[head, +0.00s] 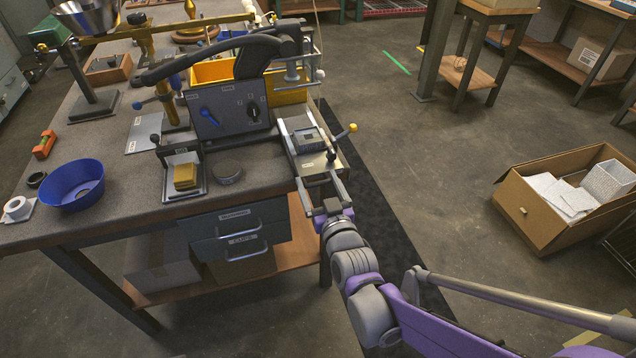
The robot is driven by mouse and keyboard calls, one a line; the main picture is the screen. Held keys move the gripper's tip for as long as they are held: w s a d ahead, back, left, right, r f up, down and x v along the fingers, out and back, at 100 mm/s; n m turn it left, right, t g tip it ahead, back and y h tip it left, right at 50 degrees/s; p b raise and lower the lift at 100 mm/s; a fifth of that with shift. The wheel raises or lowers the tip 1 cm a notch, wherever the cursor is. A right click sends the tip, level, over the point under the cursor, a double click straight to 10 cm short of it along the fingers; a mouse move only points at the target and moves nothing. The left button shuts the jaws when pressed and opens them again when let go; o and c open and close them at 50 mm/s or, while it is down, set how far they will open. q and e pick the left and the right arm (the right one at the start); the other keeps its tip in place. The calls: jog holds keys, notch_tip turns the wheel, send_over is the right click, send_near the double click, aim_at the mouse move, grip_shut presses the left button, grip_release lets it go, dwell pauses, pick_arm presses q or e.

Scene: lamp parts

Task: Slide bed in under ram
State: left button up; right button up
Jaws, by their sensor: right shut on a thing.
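The bed (313,163) is a narrow pale metal slide at the right edge of the bench, carrying a small grey square block with a recess (307,138). It sticks out toward me from the press (231,108), a grey panelled body with a blue lever, a dark knob and a long black arm. The ram seems to be the upright part (291,72) behind the bed, partly hidden by the black arm. My right gripper (319,181) is at the bed's near end, its fingers on both sides, shut on it. My left gripper is out of view.
A yellow-knobbed lever (351,129) stands just right of the bed. Left of it are a round grey puck (227,172) and a tray with yellow pads (186,176). A blue bowl (74,185) sits at the left. A cardboard box (570,195) stands on the floor right.

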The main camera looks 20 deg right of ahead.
aim_at(309, 169)
jog(key=shift+w+a, duration=0.1)
grip_shut()
jog(key=w, duration=1.5)
jog(key=shift+w+a, duration=0.35)
jog(key=shift+w, duration=0.15)
jog(key=shift+r, duration=0.1)
jog(key=o, duration=1.5)
grip_release()
jog(key=shift+o, duration=0.3)
jog(key=shift+w, duration=0.2)
jog(key=s, duration=1.1)
jog(key=shift+d+p, duration=0.15)
jog(key=shift+p, duration=0.25)
jog(key=shift+w, duration=0.1)
